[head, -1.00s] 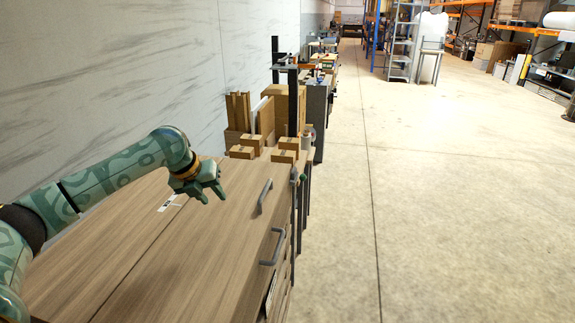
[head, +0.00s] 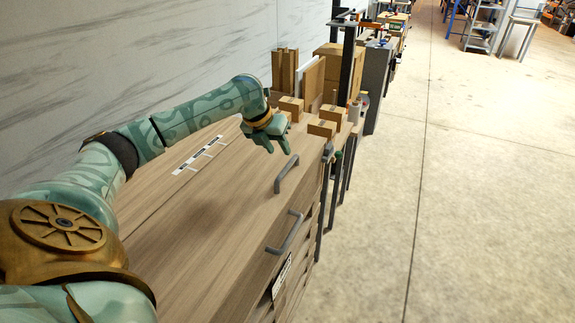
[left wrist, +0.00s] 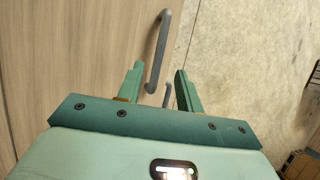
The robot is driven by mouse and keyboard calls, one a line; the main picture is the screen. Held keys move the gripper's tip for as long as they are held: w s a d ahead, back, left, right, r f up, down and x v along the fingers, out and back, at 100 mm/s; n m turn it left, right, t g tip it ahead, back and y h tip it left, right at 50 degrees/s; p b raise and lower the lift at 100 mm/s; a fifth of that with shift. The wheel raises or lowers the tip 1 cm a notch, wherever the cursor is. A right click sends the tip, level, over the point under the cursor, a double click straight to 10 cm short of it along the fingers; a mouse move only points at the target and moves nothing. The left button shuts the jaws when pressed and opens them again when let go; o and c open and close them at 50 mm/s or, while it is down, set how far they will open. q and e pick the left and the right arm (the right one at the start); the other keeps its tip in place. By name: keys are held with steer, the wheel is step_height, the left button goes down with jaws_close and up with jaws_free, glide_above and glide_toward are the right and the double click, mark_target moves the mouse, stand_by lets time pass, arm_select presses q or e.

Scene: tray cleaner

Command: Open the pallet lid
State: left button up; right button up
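The pallet lid (head: 185,235) is a wide wood-grain top, and it lies flat and closed. Two grey bar handles show near its right edge: a far handle (head: 286,174) and a near handle (head: 286,232). My left gripper (head: 280,145) is over the lid, just beyond and left of the far handle, touching nothing that I can see. In the left wrist view, the left gripper (left wrist: 158,80) has its fingers apart, with a grey handle (left wrist: 158,50) showing between and beyond them. A second handle (left wrist: 167,95) shows partly below it. My right gripper is not in view.
Small cardboard boxes (head: 322,127) and larger boxes stand at the lid's far end, close to my left gripper. A dark post (head: 347,65) rises there. A marble-like wall (head: 120,70) runs along the left. Open concrete floor (head: 480,200) lies to the right.

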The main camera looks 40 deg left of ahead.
arm_select(q)
steer(key=b+x, duration=0.1)
steer(key=x, duration=0.6)
steer(key=shift+f+b, duration=0.15)
steer(key=shift+b, duration=0.25)
jaws_close()
steer(key=shift+s, duration=0.1)
